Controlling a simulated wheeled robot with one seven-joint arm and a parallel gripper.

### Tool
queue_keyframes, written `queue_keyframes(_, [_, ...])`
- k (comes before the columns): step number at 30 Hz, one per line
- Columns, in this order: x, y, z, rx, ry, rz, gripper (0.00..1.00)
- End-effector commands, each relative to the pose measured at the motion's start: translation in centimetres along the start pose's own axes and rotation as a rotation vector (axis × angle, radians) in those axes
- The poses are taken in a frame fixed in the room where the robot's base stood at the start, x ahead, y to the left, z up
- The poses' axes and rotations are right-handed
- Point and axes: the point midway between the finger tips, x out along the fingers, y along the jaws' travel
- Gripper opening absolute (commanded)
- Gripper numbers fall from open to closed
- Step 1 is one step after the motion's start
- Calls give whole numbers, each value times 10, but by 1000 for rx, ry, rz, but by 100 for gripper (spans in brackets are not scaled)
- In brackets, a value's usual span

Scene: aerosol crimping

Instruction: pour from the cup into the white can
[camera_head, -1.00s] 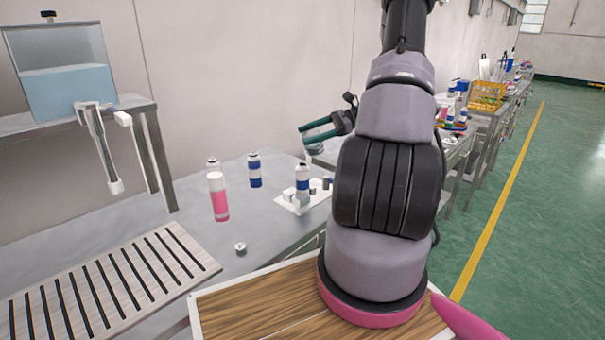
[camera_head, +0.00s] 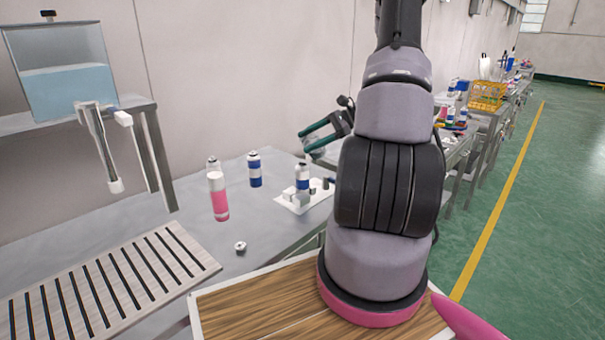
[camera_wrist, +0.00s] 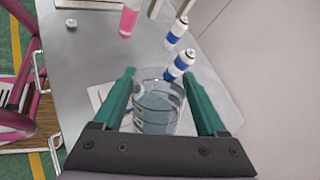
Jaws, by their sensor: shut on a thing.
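My gripper (camera_wrist: 162,82) is shut on a clear glass cup (camera_wrist: 158,112), which holds pale blue liquid, in the wrist view. A white can with a blue band (camera_head: 302,180) stands upright on a white tray, below the gripper. In the wrist view this can (camera_wrist: 179,67) appears just past the cup's rim. A similar blue and white can (camera_head: 255,170) stands further left. No liquid stream shows.
The white tray (camera_head: 290,207) also bears small parts. A small metal cap (camera_head: 240,247) lies in front. A liquid tank (camera_head: 68,90) is at left. The bench between is clear.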

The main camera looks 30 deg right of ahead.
Motion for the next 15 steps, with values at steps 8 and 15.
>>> queue_keyframes(8, [0,0,0,0,1,0,17])
queue_keyframes(15, [3,2,-2,-67,91,1,17])
